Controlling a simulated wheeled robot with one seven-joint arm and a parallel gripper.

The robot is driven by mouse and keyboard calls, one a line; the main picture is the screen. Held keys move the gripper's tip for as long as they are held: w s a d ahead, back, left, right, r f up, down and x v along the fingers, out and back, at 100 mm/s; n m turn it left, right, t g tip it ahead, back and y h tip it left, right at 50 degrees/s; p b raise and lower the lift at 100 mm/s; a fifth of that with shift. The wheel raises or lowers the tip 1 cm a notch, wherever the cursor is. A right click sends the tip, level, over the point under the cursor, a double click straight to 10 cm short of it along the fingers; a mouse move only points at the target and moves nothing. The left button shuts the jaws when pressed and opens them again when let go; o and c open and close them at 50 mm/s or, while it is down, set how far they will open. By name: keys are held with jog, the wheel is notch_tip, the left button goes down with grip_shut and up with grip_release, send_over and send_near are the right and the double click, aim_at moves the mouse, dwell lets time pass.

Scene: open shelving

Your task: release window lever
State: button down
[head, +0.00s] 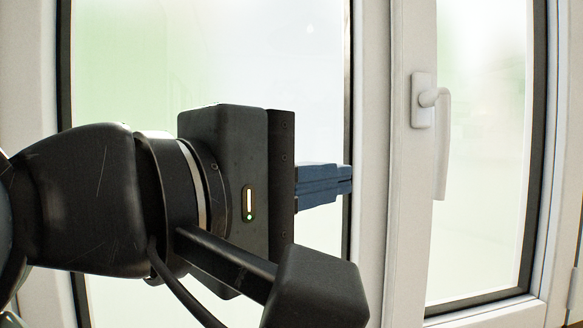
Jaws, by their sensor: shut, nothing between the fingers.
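The white window lever (441,145) is on the right sash frame in the head view. Its handle hangs straight down from a white base plate (422,100). My gripper (350,180) is to the left of the lever and apart from it in the picture. Its blue fingers are together, with nothing between them, and point right. The whole lever is in plain sight; my gripper covers part of the left pane.
The left window pane (210,60) is behind my arm. The right window pane (485,180) lies beyond the lever. White upright frame posts (372,120) stand between the panes. A hinge (574,288) shows at the right edge.

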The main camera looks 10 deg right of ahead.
jog(key=shift+d, duration=0.1)
jog(key=p+x, duration=0.2)
jog(key=x, duration=0.2)
jog(key=s+d+p+x, duration=0.1)
jog(key=p+x, duration=0.1)
jog(key=x, duration=0.2)
jog(key=s+p+x, duration=0.1)
jog(key=x, duration=0.3)
jog(key=shift+d+p, duration=0.4)
jog(key=shift+d, duration=0.15)
jog(key=shift+w+f+b, duration=0.1)
jog(key=shift+f+b, duration=0.05)
jog(key=shift+b, duration=0.15)
